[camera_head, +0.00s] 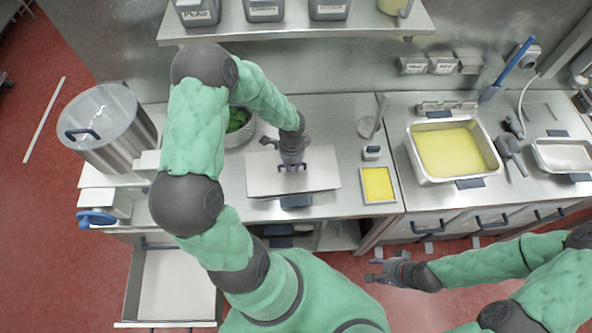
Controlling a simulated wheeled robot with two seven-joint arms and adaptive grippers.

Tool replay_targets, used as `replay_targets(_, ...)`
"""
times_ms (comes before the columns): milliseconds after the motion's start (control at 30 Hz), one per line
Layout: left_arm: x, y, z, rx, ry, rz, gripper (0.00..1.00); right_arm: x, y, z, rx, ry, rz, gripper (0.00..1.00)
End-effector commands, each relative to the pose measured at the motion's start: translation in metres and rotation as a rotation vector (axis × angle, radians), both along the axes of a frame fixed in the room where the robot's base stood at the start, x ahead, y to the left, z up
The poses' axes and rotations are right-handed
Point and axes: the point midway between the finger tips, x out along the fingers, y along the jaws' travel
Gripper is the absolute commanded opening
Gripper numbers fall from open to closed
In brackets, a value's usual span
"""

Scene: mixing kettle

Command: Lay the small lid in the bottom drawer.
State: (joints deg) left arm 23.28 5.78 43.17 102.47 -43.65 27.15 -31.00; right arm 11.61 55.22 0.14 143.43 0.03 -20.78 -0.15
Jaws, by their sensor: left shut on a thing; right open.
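The small lid (322,177) is a flat, pale grey rectangular plate over the middle of the left counter. My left gripper (291,166) points down at the middle of the lid and is shut on its handle, which the fingers mostly hide. I cannot tell whether the lid touches what is under it. The bottom drawer (175,284) is pulled open at the lower left, below the counter; its visible floor is bare. My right gripper (376,272) is open and empty, over the red floor in front of the cabinets.
A large steel kettle (122,140) stands at the left, with a blue valve handle (95,218) below it. A bowl of greens (238,130) is behind the lid. A small yellow tray (378,184) and a large yellow-filled pan (450,150) lie to the right.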

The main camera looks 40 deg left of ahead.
Motion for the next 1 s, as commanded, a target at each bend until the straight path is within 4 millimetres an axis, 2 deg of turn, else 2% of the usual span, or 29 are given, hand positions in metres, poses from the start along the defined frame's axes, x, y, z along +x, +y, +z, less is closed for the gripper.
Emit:
replay_targets(233, 0.001, 0.000, 0.006, 0.001, -0.001, 0.000, 0.00, 0.000, 0.000, 0.004, 0.000, 0.000, 0.000, 0.46)
replay_targets(1000, 0.000, 0.000, 0.044, 0.000, -0.001, 0.001, 0.00, 0.000, 0.000, 0.033, 0.000, 0.000, 0.000, 0.46)
